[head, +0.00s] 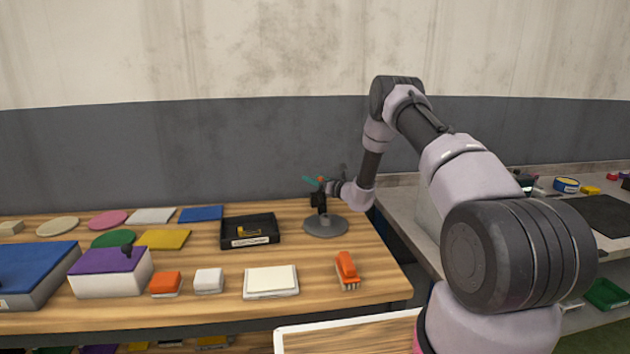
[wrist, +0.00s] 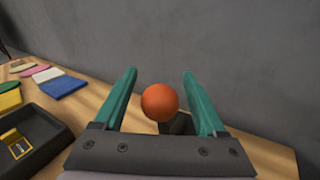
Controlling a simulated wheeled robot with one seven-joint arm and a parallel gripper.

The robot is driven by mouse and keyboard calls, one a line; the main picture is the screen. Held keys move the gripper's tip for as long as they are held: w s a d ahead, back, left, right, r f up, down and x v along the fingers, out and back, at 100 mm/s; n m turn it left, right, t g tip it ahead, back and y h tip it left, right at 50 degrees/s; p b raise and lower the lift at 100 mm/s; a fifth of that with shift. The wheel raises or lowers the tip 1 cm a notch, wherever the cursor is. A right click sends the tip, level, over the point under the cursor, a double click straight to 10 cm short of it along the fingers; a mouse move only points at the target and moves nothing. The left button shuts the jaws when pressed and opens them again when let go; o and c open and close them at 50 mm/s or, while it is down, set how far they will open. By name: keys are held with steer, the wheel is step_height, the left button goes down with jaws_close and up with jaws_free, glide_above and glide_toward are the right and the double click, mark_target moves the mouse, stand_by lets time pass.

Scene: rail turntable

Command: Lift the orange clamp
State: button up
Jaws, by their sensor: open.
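An orange ball (wrist: 160,101) shows between my gripper's fingers in the wrist view, with a dark piece (wrist: 178,124) behind and below it. I take it as the orange part on top of the dark stand (head: 326,226) with a round grey base in the head view; whether it is the clamp I cannot tell for sure. My gripper (wrist: 160,72) has teal fingers, open, one on each side of the ball with a visible gap to each. In the head view my gripper (head: 314,181) is at the stand's top, small and partly hiding it.
A black tray (head: 272,236) holding a small yellow item is left of the stand. An orange brush-like object (head: 346,268) lies in front. White, orange, blue and purple boxes and coloured pads fill the wooden table's left. A grey counter (head: 408,205) stands at right.

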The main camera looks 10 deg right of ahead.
jaws_close()
stand_by(1.4)
